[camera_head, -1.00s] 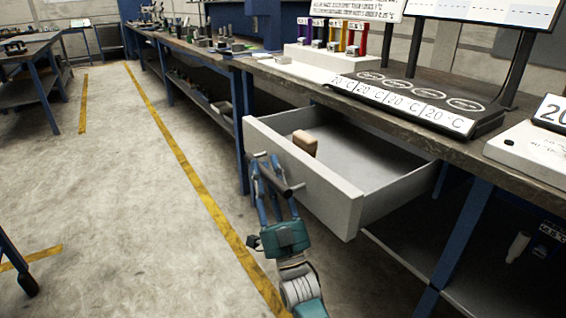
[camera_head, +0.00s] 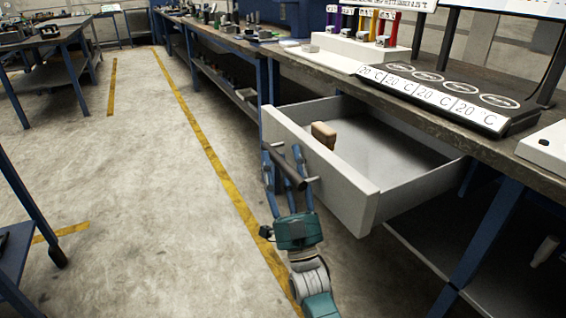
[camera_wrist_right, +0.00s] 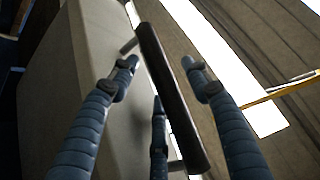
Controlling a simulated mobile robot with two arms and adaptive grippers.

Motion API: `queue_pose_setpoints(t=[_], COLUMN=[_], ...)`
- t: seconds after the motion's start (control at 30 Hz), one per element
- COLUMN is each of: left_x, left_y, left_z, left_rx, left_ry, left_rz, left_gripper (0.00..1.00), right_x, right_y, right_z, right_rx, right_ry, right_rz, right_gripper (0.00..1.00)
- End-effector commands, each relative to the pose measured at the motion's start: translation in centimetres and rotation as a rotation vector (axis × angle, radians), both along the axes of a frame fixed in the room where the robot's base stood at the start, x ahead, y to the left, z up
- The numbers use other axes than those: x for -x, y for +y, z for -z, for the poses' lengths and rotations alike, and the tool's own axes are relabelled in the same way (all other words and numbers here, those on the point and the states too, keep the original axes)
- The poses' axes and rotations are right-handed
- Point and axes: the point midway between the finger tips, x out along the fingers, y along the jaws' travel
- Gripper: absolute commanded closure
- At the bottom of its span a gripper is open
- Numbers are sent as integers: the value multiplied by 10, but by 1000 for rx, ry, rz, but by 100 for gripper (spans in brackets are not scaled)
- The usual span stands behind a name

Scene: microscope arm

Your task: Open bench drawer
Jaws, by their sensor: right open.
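The bench drawer (camera_head: 345,192) is pulled well out from under the workbench in the head view, its inside visible. A dark bar handle (camera_head: 291,166) is on its front. My right gripper (camera_head: 283,152) is at the handle with its fingers spread. In the right wrist view the handle (camera_wrist_right: 172,95) runs between the open fingers (camera_wrist_right: 162,68), with clear gaps at the two outer ones. Whether the third finger touches the bar I cannot tell. My left gripper is not in view.
A small wooden block (camera_head: 324,135) lies in the drawer near its front. The workbench (camera_head: 400,105) holds a dark plate with temperature labels (camera_head: 440,98) and a white rack (camera_head: 360,50). The floor left of the drawer is clear, with a yellow line (camera_head: 205,145).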

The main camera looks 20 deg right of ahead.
Motion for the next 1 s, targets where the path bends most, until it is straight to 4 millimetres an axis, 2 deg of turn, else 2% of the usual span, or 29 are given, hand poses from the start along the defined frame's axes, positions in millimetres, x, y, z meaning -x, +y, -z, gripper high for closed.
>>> queue_pose_setpoints(t=[0.23, 0.5, 0.7, 1.0], left_x=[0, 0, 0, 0], left_y=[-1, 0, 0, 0], left_z=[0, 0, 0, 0], left_rx=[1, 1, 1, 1], left_ry=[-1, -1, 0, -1], left_rz=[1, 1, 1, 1], left_gripper=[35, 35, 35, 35], right_x=[14, 55, 78, 86], right_y=[1, 6, 9, 10], right_z=[15, 55, 76, 84], right_rx=[0, 0, 0, 0], right_ry=[4, 6, 3, 0], right_rz=[1, 0, -1, 0], right_gripper=[52, 52, 52, 52])
